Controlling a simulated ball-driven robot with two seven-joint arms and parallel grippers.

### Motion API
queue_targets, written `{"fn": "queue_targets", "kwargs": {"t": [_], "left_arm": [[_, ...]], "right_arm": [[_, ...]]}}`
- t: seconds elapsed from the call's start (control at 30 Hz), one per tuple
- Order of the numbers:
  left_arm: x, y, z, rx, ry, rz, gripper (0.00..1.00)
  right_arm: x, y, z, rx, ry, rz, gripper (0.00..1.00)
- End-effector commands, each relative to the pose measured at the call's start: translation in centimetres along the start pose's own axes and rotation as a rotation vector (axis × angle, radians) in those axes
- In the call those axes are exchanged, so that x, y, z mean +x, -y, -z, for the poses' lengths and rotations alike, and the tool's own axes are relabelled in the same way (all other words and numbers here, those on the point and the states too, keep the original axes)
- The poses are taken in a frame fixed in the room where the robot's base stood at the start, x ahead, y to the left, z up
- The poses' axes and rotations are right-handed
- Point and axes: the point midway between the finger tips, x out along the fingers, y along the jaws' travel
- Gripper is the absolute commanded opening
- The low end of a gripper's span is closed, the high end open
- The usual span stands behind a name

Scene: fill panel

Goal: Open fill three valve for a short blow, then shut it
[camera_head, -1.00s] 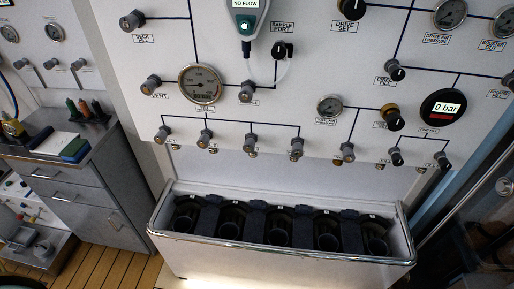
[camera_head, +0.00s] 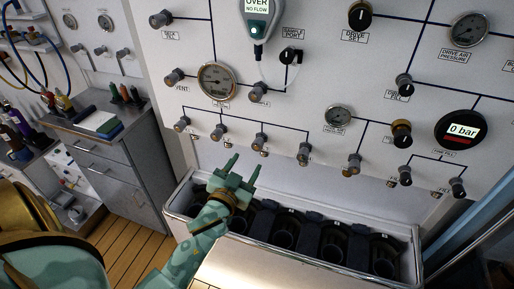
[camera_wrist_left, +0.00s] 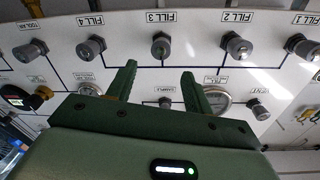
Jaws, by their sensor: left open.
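The fill three valve is a small grey knob (camera_head: 260,141) in the row along the panel's lower edge. In the left wrist view, which is upside down, the same knob (camera_wrist_left: 160,45) sits beside its FILL 3 label (camera_wrist_left: 157,16). My left gripper (camera_head: 246,162) is green, open and empty, just below and in front of this knob in the head view. In the left wrist view its two fingers (camera_wrist_left: 159,72) point toward the knob, which lies between their lines, beyond the tips. I see no contact. My right gripper is not in view.
Fill 2 (camera_wrist_left: 237,45) and fill 4 (camera_wrist_left: 90,47) knobs flank it closely. A white trough (camera_head: 195,240) with dark cylinder bays stands below the panel. The digital gauge (camera_head: 461,130) reads 0 bar. A grey cabinet (camera_head: 120,185) stands at the left.

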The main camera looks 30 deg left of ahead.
Motion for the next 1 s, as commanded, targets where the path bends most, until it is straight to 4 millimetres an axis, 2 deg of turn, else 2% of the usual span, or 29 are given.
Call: {"fn": "queue_targets", "kwargs": {"t": [0.03, 0.1, 0.33, 0.5, 0.77, 0.93, 1.0], "left_arm": [[1.4, 0.0, 0.1, 0.002, -0.003, 0.0, 0.52], [3.1, 0.0, 0.0, 0.002, -0.002, 0.0, 0.52], [7.2, 0.0, -0.1, 0.001, 0.0, -0.001, 0.52], [8.3, 0.0, -0.1, 0.001, 0.001, 0.0, 0.52], [8.4, 0.0, -0.1, 0.0, 0.002, -0.001, 0.52], [8.4, 0.0, -0.1, 0.0, 0.002, -0.001, 0.07], [8.4, 0.0, -0.1, 0.0, 0.002, -0.001, 0.07]], "right_arm": [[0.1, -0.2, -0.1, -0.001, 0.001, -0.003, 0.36], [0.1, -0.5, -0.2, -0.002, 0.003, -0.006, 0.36], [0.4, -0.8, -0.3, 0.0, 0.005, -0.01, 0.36], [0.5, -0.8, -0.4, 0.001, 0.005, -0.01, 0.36], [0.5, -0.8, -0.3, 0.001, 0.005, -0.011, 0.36], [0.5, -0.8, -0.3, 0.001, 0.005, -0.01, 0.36], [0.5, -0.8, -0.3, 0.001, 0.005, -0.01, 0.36]]}}
